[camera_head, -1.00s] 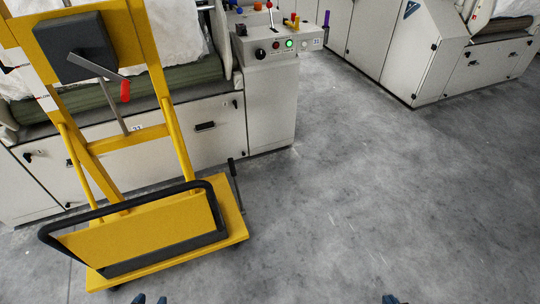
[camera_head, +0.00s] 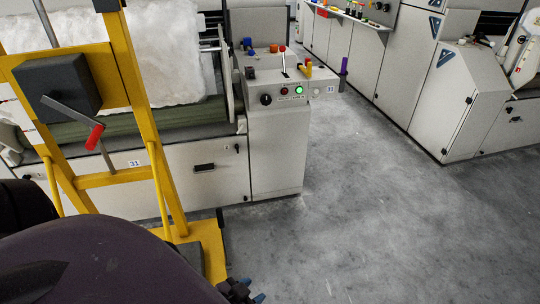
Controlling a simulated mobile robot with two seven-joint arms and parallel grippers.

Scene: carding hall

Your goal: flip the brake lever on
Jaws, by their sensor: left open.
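A lever with a red knob (camera_head: 283,49) and pale shaft stands nearly upright on top of the grey control box (camera_head: 276,128). Another lever, a grey crank arm with a red grip (camera_head: 95,136), hangs from a dark box (camera_head: 57,84) on the yellow frame. No label shows which is the brake lever. My left gripper (camera_head: 247,293) is at the bottom edge, with its dark body and blue tips partly cut off. It is open, low and well apart from both levers. My right gripper is out of view.
The yellow wheeled frame (camera_head: 135,75) stands at left, its base mostly hidden behind my left arm. White fibre (camera_head: 165,50) lies on the machine behind it. Grey cabinets (camera_head: 456,105) stand at right. The grey floor (camera_head: 350,215) between is clear.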

